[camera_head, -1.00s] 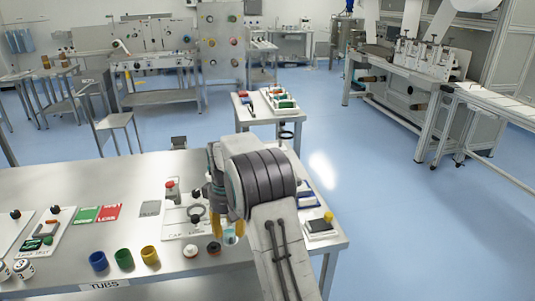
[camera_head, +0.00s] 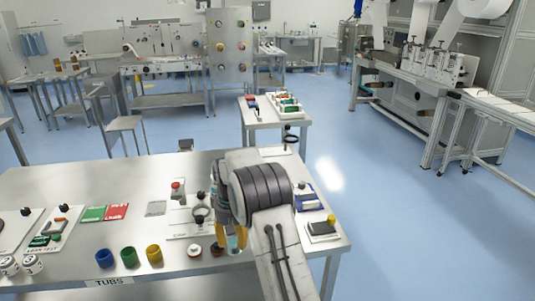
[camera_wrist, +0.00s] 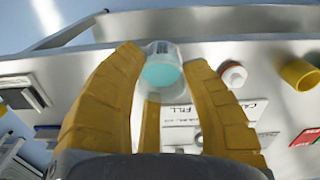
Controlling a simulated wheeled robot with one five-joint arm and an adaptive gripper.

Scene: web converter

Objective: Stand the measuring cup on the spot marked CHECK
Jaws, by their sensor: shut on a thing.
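The measuring cup (camera_wrist: 162,68) is a clear cup with pale teal liquid, seen in the wrist view between the yellow fingers of my gripper (camera_wrist: 166,58). My gripper is shut on it. In the head view my gripper (camera_head: 232,240) is over the front part of the steel table (camera_head: 60,195), and its fingers hide most of the cup. I cannot tell the cup's exact height above the table. White cards show beyond the fingers in the wrist view, one reading FILL (camera_wrist: 182,112). I cannot read the word CHECK on any mark.
Blue (camera_head: 105,258), green (camera_head: 130,256) and yellow (camera_head: 154,254) tubs stand left of my gripper by the TUBS label (camera_head: 108,282). A white round piece (camera_head: 194,250) is close to my gripper's left. A black device with a yellow knob (camera_head: 322,230) lies right.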

